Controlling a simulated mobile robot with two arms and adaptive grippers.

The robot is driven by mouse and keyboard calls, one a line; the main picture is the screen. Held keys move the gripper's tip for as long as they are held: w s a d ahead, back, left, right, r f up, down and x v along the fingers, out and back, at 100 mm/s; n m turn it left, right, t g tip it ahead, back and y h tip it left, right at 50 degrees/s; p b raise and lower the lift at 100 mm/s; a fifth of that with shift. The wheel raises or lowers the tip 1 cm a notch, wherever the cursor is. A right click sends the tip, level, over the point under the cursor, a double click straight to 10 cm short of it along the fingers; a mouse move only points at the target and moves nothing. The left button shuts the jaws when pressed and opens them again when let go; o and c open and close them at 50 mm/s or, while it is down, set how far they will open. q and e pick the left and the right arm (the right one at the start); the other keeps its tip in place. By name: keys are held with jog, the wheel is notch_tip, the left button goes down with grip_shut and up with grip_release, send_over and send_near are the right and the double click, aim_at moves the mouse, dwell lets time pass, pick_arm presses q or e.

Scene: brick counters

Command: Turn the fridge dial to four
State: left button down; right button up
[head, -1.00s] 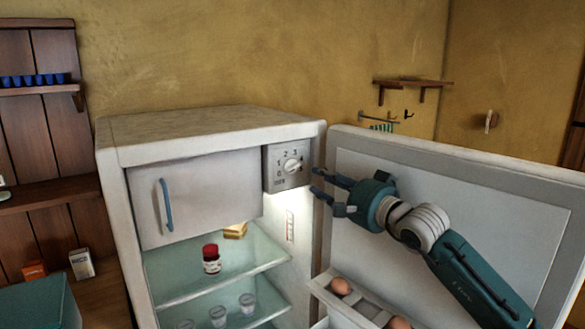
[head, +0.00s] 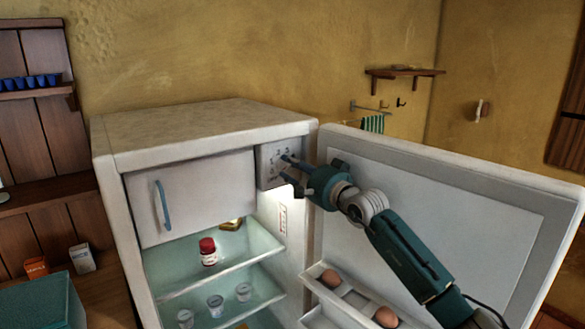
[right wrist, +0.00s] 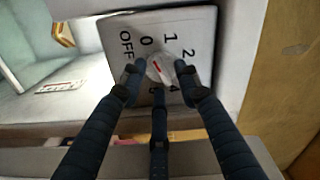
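The fridge dial (right wrist: 160,67) is a small round pale knob with a red mark, on a grey panel (right wrist: 112,34) with black lettering. I cannot tell which number the mark points to. In the head view the panel (head: 266,158) is at the fridge's upper right. My right gripper (head: 286,168) is at the panel. In the right wrist view its fingers (right wrist: 159,76) straddle the dial, spread apart, a third finger below; contact is unclear. My left gripper is out of view.
The fridge door (head: 460,225) stands open to the right, with eggs (head: 330,278) in its shelf, below my right arm. A closed freezer flap (head: 200,195) is left of the panel. A red-capped jar (head: 208,252) and several cups stand on the fridge shelves.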

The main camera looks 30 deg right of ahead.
grip_shut()
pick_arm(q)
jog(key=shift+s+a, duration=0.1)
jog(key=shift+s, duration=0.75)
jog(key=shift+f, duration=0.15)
pick_arm(e)
jog(key=m+b, duration=0.2)
jog(key=b, duration=0.1)
jog(key=shift+f+m, duration=0.3)
jog(key=shift+m+b, duration=0.95)
jog(key=shift+m, duration=0.15)
pick_arm(q)
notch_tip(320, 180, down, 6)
jog(key=b, duration=0.1)
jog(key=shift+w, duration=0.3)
pick_arm(e)
jog(key=shift+a+m, duration=0.1)
jog(key=shift+m, duration=0.9)
